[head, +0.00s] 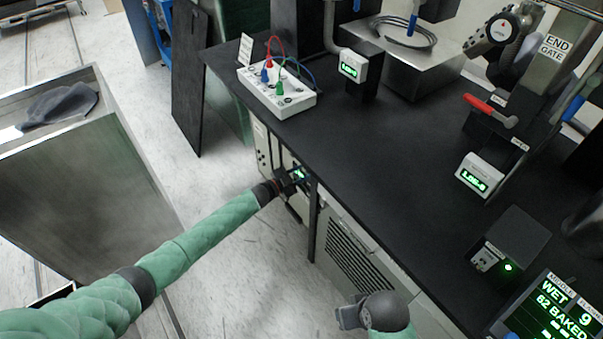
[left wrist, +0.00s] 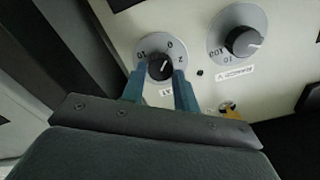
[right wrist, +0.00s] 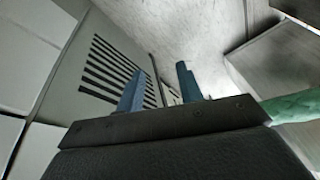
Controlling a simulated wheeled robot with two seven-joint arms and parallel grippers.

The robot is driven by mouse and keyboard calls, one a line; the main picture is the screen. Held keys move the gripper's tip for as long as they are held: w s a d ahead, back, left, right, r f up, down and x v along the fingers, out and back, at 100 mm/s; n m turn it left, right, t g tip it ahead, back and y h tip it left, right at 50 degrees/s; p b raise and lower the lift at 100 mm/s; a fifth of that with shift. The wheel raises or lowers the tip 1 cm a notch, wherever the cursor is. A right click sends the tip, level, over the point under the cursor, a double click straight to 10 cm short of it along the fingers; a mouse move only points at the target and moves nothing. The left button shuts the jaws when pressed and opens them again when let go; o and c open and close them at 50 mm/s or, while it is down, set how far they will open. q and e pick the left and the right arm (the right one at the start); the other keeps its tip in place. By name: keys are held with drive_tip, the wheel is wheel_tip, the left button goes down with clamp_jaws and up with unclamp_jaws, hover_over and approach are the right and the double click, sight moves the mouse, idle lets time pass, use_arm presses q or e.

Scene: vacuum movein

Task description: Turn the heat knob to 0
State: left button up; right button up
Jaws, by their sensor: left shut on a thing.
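The heat knob (left wrist: 160,68) is black on a round grey dial in the left wrist view. Figures 10, 0 and 2 show around its upper rim, with the 0 at upper right. A label partly hidden below the dial seems to end in "AT". A pale mark shows on the knob, but its exact setting is too small to tell. My left gripper (left wrist: 160,77) is shut on the knob, a blue finger on each side; it also shows in the head view (head: 297,181) at the cabinet front. My right gripper (right wrist: 160,78) is open and empty, low beside the bench (head: 350,314).
A second black knob (left wrist: 243,41) on a larger dial sits right of the held one. The black bench top (head: 370,150) carries a white box with coloured leads (head: 277,91) and small displays.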

use_arm(q)
drive_tip(key=o, duration=1)
drive_tip(key=shift+c, duration=0.2)
use_arm(e)
drive_tip(key=shift+d, duration=0.2)
drive_tip(key=shift+f, duration=0.1)
use_arm(q)
drive_tip(key=b+v, duration=0.1)
drive_tip(key=v, duration=0.6)
drive_tip(key=shift+s+a, duration=0.2)
drive_tip(key=shift+a, duration=0.15)
use_arm(e)
drive_tip(key=shift+w+a+f+t, duration=0.25)
drive_tip(key=shift+a+f+t, duration=0.05)
drive_tip(key=shift+a+f, duration=0.6)
drive_tip(key=shift+w+a+r, duration=0.1)
drive_tip(key=shift+r, duration=0.05)
